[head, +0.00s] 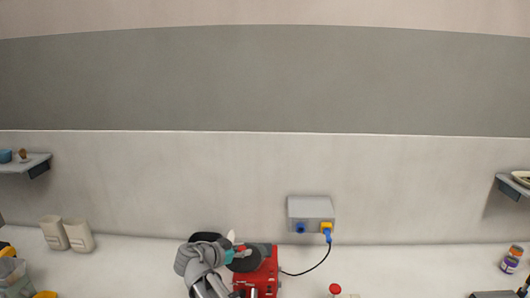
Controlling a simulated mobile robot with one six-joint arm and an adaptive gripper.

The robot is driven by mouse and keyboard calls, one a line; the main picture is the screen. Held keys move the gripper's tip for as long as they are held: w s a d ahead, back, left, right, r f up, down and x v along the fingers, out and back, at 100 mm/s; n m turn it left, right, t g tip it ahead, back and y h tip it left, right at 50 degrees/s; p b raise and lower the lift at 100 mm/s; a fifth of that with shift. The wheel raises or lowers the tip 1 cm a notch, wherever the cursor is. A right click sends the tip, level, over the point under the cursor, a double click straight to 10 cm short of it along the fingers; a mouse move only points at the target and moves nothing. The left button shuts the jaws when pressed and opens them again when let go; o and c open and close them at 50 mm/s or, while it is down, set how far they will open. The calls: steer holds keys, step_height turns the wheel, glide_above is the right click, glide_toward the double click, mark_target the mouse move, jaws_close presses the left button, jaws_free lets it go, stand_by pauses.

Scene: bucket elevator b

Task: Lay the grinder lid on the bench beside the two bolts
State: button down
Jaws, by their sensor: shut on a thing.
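A red machine, the grinder (262,278), stands on the bench at the bottom middle. A dark grey round piece, which looks like the grinder lid (246,265), shows at its upper left. My gripper (238,252) is at this dark piece and appears shut on it, beside the red body. The grip is small and partly covered by my arm, so I cannot tell whether the lid is clear of the grinder. I cannot make out the two bolts for certain. A small red-topped thing (335,289) stands right of the grinder at the lower edge.
A grey socket box (311,210) on the wall has a blue plug and a black cable running down toward the grinder. Two pale containers (78,236) stand at the left, small jars (510,264) at the right. The bench (410,268) right of the grinder has bare room.

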step_height(320, 180, down, 14)
steer(key=b, duration=1.2)
steer(key=shift+r+b, duration=0.15)
steer(key=shift+b, duration=0.2)
steer(key=shift+a, duration=0.1)
